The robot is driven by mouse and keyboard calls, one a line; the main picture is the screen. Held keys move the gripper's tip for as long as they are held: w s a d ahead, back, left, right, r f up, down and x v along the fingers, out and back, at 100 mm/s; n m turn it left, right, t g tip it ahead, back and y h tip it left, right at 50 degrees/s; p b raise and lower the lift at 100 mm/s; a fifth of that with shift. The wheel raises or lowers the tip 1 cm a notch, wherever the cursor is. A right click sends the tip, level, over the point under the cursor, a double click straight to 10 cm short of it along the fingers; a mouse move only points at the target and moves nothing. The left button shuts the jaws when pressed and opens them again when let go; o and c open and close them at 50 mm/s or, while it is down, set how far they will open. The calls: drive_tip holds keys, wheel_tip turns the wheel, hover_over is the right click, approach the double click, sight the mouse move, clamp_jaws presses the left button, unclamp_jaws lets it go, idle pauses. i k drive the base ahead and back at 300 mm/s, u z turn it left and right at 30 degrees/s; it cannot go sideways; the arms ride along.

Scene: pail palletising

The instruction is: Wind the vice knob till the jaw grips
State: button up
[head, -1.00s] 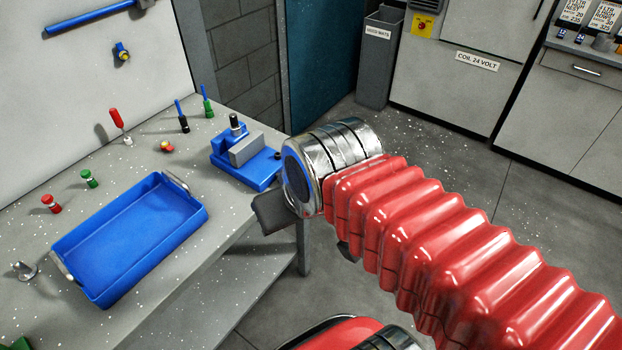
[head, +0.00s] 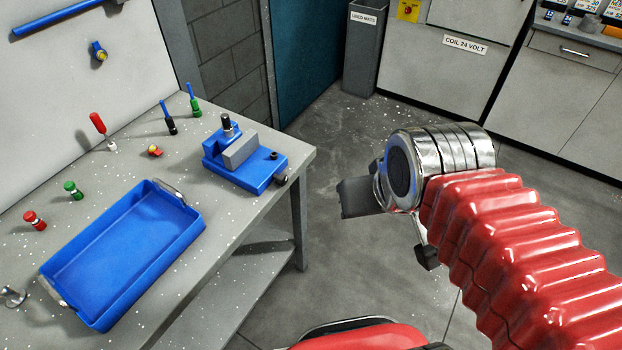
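The blue vice (head: 246,173) stands on the grey workbench near its right end. A grey jaw block (head: 240,151) sits on it, with a dark upright post with a light tip (head: 227,124) behind. A small dark knob (head: 280,179) shows at the vice's right end, and a smaller black piece (head: 273,155) sits on top. I cannot tell whether the jaw touches anything. My gripper (head: 393,229) is to the right of the vice, beyond the bench edge and apart from it. Its two dark fingers stand apart with nothing visible between them.
A blue tray (head: 187,226) lies on the bench (head: 232,222). Red and green small items (head: 72,190), a red-handled tool (head: 98,124) and upright tools (head: 168,118) stand behind it. A grey bin (head: 362,55) and cabinets are at the back. The floor right of the bench is clear.

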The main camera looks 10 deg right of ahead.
sight(282, 179)
drive_tip(key=z, duration=0.25)
drive_tip(key=k, duration=0.9)
drive_tip(key=u, duration=1.15)
drive_tip(key=i, duration=1)
drive_tip(key=u, duration=0.05)
